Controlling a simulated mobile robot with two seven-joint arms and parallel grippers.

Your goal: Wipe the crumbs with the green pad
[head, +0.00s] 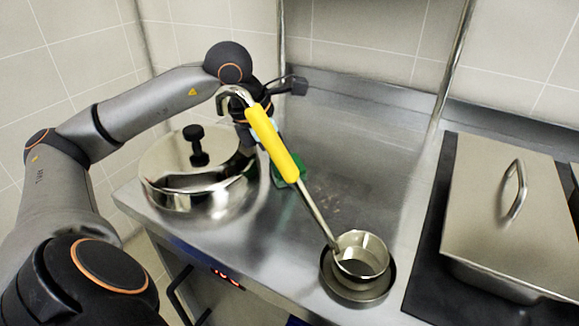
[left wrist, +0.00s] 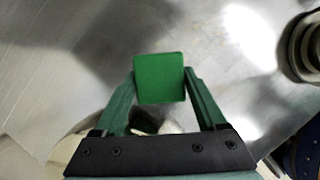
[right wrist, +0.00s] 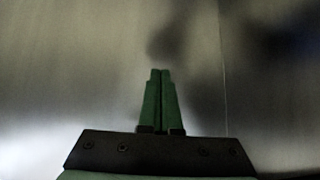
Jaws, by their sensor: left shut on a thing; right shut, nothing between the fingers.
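The green pad (left wrist: 159,78) is held between the fingertips of my left gripper (left wrist: 160,84), above the steel counter. In the head view, green of the pad or fingers (head: 278,178) shows behind the ladle's yellow handle, which hides most of the gripper. Faint brownish specks, likely the crumbs (head: 332,197), lie on the counter just right of the pad. I cannot tell whether the pad touches the counter. My right gripper (right wrist: 160,72) is shut and empty over a plain metal surface; it is not in the head view.
A ladle with a yellow handle (head: 272,143) slants across, its cup (head: 361,254) at a dark round bowl (head: 327,268). A lidded steel pot (head: 165,165) stands left, beside my left arm. A lidded rectangular pan (head: 495,215) stands right on a black surface. The counter behind (head: 350,130) is clear.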

